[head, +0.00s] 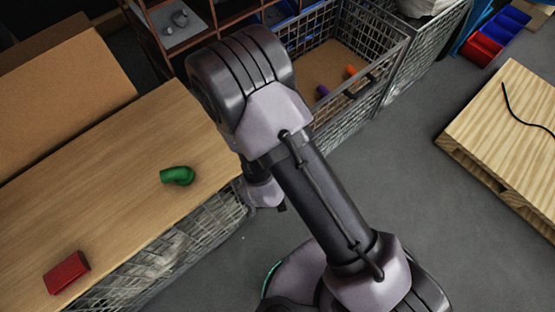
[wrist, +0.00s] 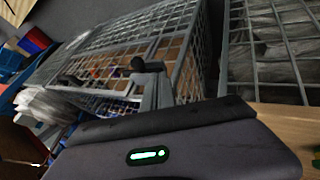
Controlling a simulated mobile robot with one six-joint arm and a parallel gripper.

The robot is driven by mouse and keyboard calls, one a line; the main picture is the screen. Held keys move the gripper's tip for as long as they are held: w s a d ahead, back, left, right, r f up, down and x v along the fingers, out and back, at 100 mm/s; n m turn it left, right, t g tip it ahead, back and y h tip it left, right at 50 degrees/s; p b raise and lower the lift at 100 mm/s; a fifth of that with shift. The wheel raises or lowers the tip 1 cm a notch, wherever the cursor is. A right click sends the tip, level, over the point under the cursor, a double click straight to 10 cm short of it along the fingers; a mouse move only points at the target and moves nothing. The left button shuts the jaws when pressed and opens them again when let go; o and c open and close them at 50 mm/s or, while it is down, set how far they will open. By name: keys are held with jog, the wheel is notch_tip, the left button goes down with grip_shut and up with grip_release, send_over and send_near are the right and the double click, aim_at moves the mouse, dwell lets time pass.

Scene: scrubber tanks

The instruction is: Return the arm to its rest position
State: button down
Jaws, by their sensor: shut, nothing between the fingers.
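My arm crosses the middle of the head view, bent at a large dark joint near the top. My gripper (wrist: 150,80) shows in the wrist view as narrow grey fingers with dark tips, shut and empty. It points toward the wire mesh baskets and touches nothing that I can see. In the head view the fingers are hidden behind my arm.
A wooden worktop (head: 110,185) at left carries a green elbow fitting (head: 177,176) and a red block (head: 67,273). A mesh basket (head: 385,62) holds orange and purple pieces. A wooden pallet (head: 510,125) lies at right. Grey floor (head: 410,185) between is clear.

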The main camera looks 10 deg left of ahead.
jog(key=shift+v, duration=0.8)
jog(key=w+d+r+m+y, duration=0.1)
jog(key=r+m, duration=0.1)
jog(key=r, duration=0.6)
jog(key=w+d+r+m+g+y, duration=0.1)
jog(key=w+d+r+m, duration=0.15)
jog(key=r, duration=0.55)
jog(key=d+r+m+y, duration=0.1)
jog(key=r+m, duration=0.2)
jog(key=r, duration=0.5)
jog(key=s+d+r+m, duration=0.5)
jog(key=s+d+r, duration=0.7)
jog(key=s+r, duration=0.1)
jog(key=shift+s+r+g+h, duration=0.3)
jog(key=shift+s+h, duration=0.1)
jog(key=shift+s, duration=0.4)
jog(key=shift+m, duration=0.25)
